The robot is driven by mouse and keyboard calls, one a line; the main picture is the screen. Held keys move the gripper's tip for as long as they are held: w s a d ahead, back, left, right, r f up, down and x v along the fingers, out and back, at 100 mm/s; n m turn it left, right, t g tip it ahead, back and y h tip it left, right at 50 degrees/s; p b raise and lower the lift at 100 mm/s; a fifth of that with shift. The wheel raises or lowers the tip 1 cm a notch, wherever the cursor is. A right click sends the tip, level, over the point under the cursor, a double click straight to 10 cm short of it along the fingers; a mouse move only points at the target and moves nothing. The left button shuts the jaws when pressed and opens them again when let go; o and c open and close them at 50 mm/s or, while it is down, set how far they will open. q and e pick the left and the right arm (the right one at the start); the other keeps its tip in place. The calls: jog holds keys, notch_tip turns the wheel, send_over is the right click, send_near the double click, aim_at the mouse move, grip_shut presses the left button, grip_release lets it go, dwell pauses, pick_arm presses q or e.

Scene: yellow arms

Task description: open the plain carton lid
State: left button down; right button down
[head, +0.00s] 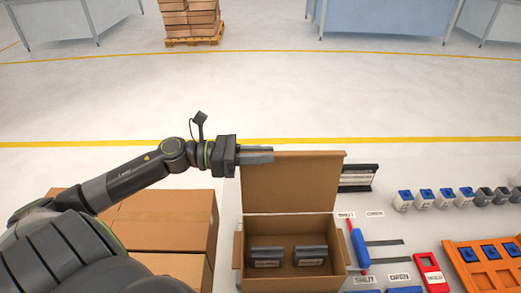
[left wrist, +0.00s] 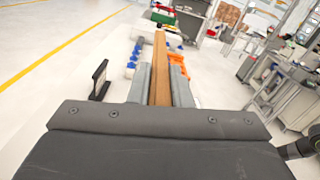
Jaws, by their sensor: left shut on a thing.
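The plain brown carton stands on the work surface in the head view, and its front rim shows at the lower right (head: 338,256). Its lid (head: 293,183) stands upright at the back edge, so the carton is open. Two dark grey labelled blocks (head: 267,255) lie inside. My left gripper (head: 262,155) is at the lid's upper left corner and is shut on the lid. In the left wrist view the lid (left wrist: 160,70) shows edge-on between the two grey fingers. My right gripper is not in view.
Closed cartons (head: 160,220) stand left of the open one. To the right are a blue-and-red slider (head: 359,246) with SHUT and OPEN labels, a red box (head: 430,273) and an orange rack (head: 487,262). A dark labelled stand (head: 358,178) is just behind the lid's right side.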

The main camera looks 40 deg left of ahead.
pick_arm(q)
jog(key=shift+s, duration=0.1)
jog(key=c, duration=1.4)
grip_release()
jog(key=shift+c, duration=0.2)
jog(key=shift+v, duration=1.4)
jog(key=p+v, duration=0.5)
jog(key=v, duration=0.9)
jog(key=shift+s+a, duration=0.2)
jog(key=shift+a, duration=0.05)
